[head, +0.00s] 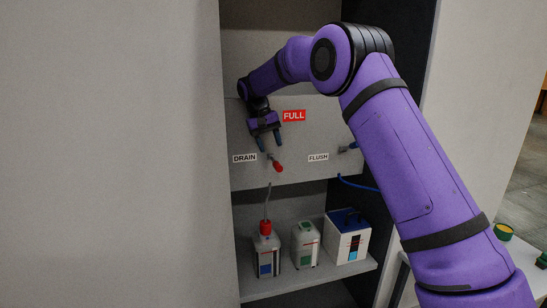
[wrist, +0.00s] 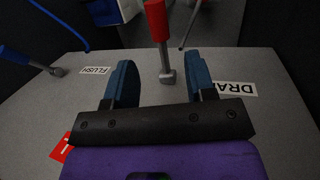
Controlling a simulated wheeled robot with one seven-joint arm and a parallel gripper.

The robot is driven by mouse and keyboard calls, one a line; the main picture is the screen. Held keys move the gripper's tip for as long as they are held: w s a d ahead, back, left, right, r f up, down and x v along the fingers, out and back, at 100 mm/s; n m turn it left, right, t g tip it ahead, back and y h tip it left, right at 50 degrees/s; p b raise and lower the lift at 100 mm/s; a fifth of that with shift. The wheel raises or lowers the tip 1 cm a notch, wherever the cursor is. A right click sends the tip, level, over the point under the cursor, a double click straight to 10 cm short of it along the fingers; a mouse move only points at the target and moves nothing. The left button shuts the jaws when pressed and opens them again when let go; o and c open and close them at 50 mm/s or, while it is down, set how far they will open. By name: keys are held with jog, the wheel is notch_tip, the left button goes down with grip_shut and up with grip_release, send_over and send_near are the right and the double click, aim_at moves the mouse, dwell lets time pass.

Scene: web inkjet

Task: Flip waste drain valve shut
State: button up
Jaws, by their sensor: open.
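The drain valve has a red-gripped lever (head: 278,166) on a small metal pivot, right of the DRAIN label (head: 244,158) on the grey panel. In the head view the lever slants down and right from the pivot. In the wrist view the red lever (wrist: 156,20) and its metal pivot (wrist: 167,76) lie between the finger lines, beyond the palm. My gripper (head: 270,145) is open and empty, with blue fingers just above the valve. The wrist view shows both fingers (wrist: 161,72) apart, one on each side of the pivot; contact is not visible. One finger partly covers the DRAIN label.
A blue-handled flush valve (head: 350,147) is right of the FLUSH label (head: 318,157). A red FULL sign (head: 294,115) is above. The shelf below holds a red-capped bottle (head: 267,254) with a tube, a white-green bottle (head: 305,246) and a blue-topped box (head: 347,237). Cabinet walls flank the opening.

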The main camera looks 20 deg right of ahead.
jog(key=shift+v, duration=1.5)
jog(key=shift+c, duration=0.2)
